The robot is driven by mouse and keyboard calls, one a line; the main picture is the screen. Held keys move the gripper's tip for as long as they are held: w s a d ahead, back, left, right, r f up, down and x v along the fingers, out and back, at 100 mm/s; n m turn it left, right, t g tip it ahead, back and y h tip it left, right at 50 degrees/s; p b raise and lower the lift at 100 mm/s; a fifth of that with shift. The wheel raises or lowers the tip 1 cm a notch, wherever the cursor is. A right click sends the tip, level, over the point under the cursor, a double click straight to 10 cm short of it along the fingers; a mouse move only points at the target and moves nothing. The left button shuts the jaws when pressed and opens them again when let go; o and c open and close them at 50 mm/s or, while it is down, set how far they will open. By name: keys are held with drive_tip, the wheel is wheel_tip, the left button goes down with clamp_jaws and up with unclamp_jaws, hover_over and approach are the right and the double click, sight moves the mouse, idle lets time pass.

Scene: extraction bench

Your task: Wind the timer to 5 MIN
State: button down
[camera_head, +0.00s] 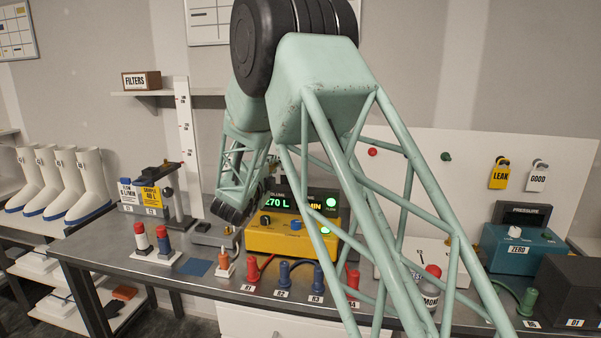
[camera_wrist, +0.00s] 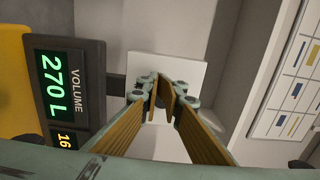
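No timer can be made out for certain. In the head view, a white panel with a small numeral (camera_head: 421,253) stands behind my arm's struts and is mostly hidden; I cannot tell whether it is the timer. In the wrist view, my gripper (camera_wrist: 160,92) has its yellow-padded fingers drawn together at the tips, with nothing seen between them. A plain white square (camera_wrist: 185,72) lies beyond the fingertips, apparently untouched. In the head view my fingertips cannot be made out.
A yellow meter (camera_head: 270,239) stands mid-bench; its volume display (camera_wrist: 58,85) reads 270 L beside my fingers. Labelled red and blue fittings (camera_head: 284,272) line the front edge. A blue pressure unit (camera_head: 519,257) stands at the right. A tall white ruler (camera_head: 188,140) rises at the left.

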drive_tip(key=shift+w+r+b, duration=0.15)
drive_tip(key=shift+r+b, duration=0.4)
drive_tip(key=shift+b, duration=0.85)
drive_tip(key=shift+d+r, duration=0.1)
drive_tip(key=shift+r, duration=0.2)
idle(0.3)
drive_tip(key=shift+a, duration=0.35)
idle(0.5)
drive_tip(key=v, duration=0.6)
drive_tip(key=shift+a, duration=0.1)
idle(0.4)
idle(0.4)
